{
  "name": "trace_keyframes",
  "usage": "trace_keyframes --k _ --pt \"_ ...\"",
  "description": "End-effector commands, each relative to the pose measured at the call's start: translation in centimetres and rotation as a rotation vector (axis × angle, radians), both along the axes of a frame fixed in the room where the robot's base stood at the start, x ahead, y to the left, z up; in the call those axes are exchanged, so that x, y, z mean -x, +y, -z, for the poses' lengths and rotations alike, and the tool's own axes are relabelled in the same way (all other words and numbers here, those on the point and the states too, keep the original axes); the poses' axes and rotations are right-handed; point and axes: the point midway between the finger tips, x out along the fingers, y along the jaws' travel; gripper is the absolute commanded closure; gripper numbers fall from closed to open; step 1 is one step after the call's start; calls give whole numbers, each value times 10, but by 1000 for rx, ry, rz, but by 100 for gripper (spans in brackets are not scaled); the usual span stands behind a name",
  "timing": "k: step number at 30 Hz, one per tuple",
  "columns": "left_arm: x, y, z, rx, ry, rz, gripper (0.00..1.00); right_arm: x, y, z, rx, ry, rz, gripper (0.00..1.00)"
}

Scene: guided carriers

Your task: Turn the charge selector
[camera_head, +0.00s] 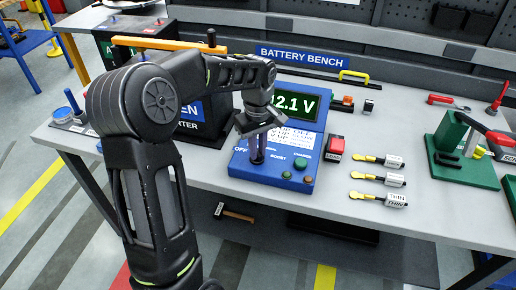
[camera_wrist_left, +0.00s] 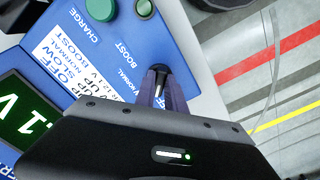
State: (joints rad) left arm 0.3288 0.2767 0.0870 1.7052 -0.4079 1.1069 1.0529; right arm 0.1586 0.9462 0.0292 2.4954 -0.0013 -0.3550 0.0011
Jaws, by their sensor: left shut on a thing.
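The blue charger (camera_head: 238,170) stands on the bench with a green "12.1 V" display (camera_head: 295,103). My left gripper (camera_head: 257,160) reaches down to the lower left of its front panel, near the OFF and BOOST lettering. In the left wrist view, its two fingers (camera_wrist_left: 161,82) are closed about the dark charge selector (camera_wrist_left: 160,69), beside the BOOST and NORMAL labels. The fingers hide most of the selector, so I cannot tell which position it points to. A large green button (camera_wrist_left: 100,8) by CHARGE sits apart from the fingers. My right gripper is not in view.
A green fixture (camera_head: 462,160) stands farther right. A hammer (camera_head: 235,212) lies below the bench. The grey bench top (camera_head: 330,205) is clear at the front.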

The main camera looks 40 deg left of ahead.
Motion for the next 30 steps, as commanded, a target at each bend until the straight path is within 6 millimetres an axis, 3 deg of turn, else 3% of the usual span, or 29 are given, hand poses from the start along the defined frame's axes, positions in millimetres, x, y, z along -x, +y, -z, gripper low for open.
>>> trace_keyframes --k 30 --pt "2 3 -1 -1 -1 948 100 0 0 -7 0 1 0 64"
